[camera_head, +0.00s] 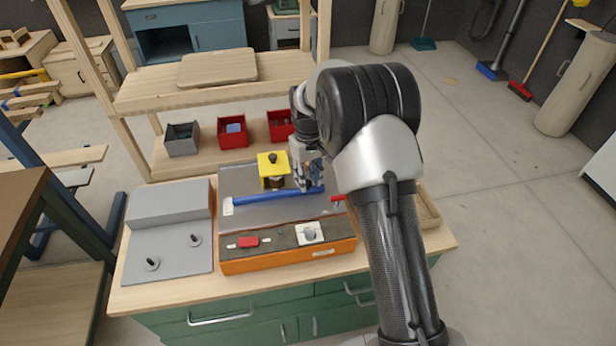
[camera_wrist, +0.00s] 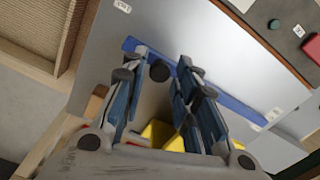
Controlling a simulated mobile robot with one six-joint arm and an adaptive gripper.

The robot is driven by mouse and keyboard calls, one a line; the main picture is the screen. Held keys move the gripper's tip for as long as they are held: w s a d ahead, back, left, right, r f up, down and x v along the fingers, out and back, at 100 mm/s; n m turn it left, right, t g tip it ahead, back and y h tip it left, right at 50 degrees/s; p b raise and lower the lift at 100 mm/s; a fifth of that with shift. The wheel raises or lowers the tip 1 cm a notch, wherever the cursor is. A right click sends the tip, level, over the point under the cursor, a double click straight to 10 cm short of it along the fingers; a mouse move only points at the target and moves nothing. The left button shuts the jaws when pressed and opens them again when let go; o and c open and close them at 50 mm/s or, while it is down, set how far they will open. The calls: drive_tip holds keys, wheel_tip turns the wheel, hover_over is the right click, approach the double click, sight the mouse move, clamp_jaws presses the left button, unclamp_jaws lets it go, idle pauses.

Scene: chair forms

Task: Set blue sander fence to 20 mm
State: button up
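The blue fence (camera_head: 278,196) is a long bar lying across the grey sander table (camera_head: 240,184) in the head view. A white mark or scale (camera_head: 228,206) shows at its left end. The fence (camera_wrist: 236,104) also runs diagonally behind the fingers in the wrist view. My gripper (camera_head: 312,186) hangs over the right part of the fence. In the wrist view my gripper (camera_wrist: 156,88) has its blue-grey fingers apart, with no object clearly held between them. Whether a fingertip touches the fence I cannot tell. The scale reading is too small to make out.
A yellow block with a black knob (camera_head: 272,164) stands behind the fence. A red piece (camera_head: 338,198) lies right of it. The orange front panel (camera_head: 290,254) has a red switch (camera_head: 249,242). A grey unit (camera_head: 169,228) stands left; bins, including a red one (camera_head: 233,132), stand behind.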

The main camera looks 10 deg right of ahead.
wheel_tip(320, 180, up, 12)
idle(0.5)
drive_tip(key=s+r+m+t, duration=0.2)
drive_tip(key=s+r, duration=1.1)
drive_tip(key=s, duration=0.3)
drive_tip(key=s+d+f+m+t, duration=0.1)
drive_tip(key=s+f+t, duration=0.1)
drive_tip(key=s, duration=1.8)
drive_tip(key=shift+f+m+t, duration=0.3)
drive_tip(key=shift+f, duration=0.1)
drive_tip(key=shift+o, duration=0.4)
